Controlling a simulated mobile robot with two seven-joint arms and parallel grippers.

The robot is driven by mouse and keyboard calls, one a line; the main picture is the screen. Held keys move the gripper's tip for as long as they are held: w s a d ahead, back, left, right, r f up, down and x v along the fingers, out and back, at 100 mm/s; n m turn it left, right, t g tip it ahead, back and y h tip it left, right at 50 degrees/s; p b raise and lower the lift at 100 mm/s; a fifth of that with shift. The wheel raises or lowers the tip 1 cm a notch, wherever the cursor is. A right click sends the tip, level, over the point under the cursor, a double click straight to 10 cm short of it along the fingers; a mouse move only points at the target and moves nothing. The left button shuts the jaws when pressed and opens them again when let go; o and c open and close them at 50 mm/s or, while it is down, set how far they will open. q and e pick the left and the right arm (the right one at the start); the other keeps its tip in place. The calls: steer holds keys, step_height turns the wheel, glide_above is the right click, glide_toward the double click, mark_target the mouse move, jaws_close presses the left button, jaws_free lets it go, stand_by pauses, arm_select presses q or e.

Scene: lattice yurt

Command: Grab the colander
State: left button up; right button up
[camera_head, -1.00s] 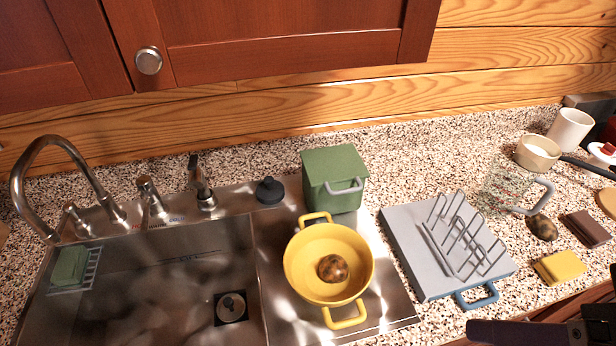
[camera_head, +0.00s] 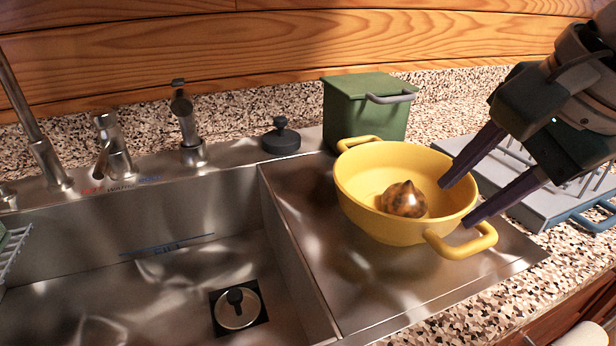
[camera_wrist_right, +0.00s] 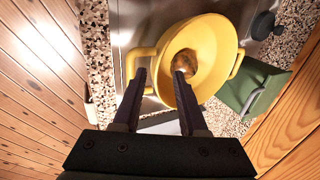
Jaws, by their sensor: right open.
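The yellow colander (camera_head: 390,232) is a round bowl with two loop handles, standing upright on the steel ledge beside the sink. A mottled brown round object (camera_head: 404,200) lies inside it. My right gripper (camera_head: 456,204) is open at the colander's right rim, near the front handle (camera_head: 462,243). In the right wrist view, one finger of the gripper (camera_wrist_right: 160,73) reaches over the bowl of the colander (camera_wrist_right: 222,45). The other finger is outside the rim, by a handle. Whether the fingers touch the colander is unclear. My left gripper is not in view.
A green lidded box (camera_head: 362,112) stands close behind the colander. A grey dish rack (camera_head: 545,205) is to its right, partly hidden by my right arm. The sink basin (camera_head: 170,270) is to the left. A black stopper (camera_head: 281,140) sits at the back.

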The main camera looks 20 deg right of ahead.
mark_target(428, 224)
steer(key=x, duration=0.3)
steer(key=b+x, duration=0.1)
steer(key=x, duration=0.2)
steer(key=d+x, duration=0.1)
steer(key=x, duration=0.2)
steer(key=shift+w+f+b, duration=0.25)
steer(key=shift+w+b, duration=0.1)
steer(key=shift+w, duration=0.05)
jaws_close()
stand_by(1.0)
